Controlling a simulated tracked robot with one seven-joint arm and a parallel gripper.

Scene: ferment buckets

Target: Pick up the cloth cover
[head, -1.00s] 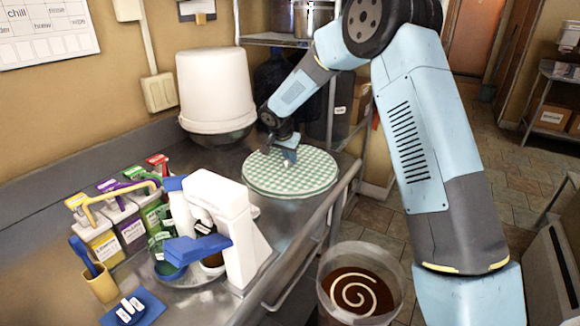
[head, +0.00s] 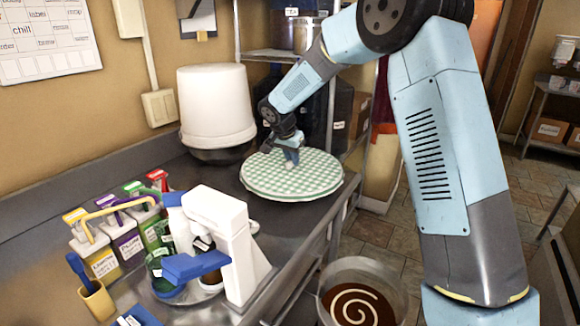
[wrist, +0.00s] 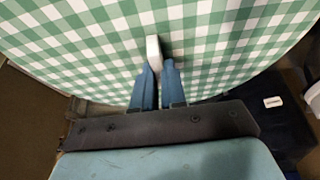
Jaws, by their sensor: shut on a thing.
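The cloth cover (head: 315,180) is a round, flat disc in green and white check with a small white handle (wrist: 153,48) standing at its middle. It is over the far right part of the metal bench and looks level, seemingly a little above the surface. My gripper (head: 290,161) reaches down to it from above. In the wrist view my gripper (wrist: 157,65) has its blue fingers shut on the handle, and the check cloth (wrist: 90,40) fills most of the picture. What lies under the cover is hidden.
A white upturned bucket (head: 215,105) stands close behind the cover at left. A white and blue device (head: 225,235) and several coloured containers (head: 125,235) stand nearer on the bench. A bucket of dark liquid with a pale spiral (head: 358,300) is at the front right. A wire shelf (head: 275,55) rises behind.

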